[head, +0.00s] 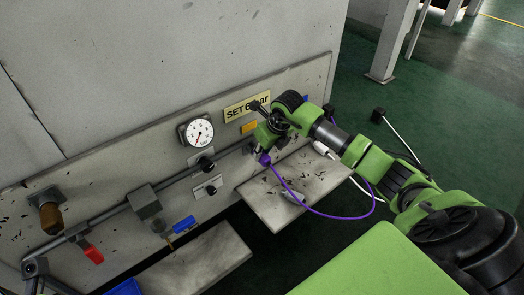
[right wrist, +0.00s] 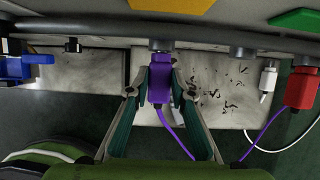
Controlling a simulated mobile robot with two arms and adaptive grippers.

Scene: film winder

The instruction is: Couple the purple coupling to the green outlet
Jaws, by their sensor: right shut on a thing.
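The purple coupling (right wrist: 159,85) is upright between the fingertips of my right gripper (right wrist: 160,88), which is shut on it. Its top end meets or nearly meets a grey outlet stub (right wrist: 160,46) under the pipe; I cannot tell whether they are joined. An orange-yellow tag (right wrist: 165,5) is above that stub. A green tag (right wrist: 297,19) is farther right. In the head view, the right gripper (head: 265,148) is at the panel with the purple coupling (head: 265,160) just below it, its purple hose hanging. The left gripper is not in view.
A red coupling (right wrist: 301,88) and a white coupling (right wrist: 268,77) hang to the right in the wrist view. A blue-handled valve (right wrist: 24,66) is at the left. A grey shelf (head: 262,208) sits below the pipe. The gauge (head: 197,131) is left of the gripper.

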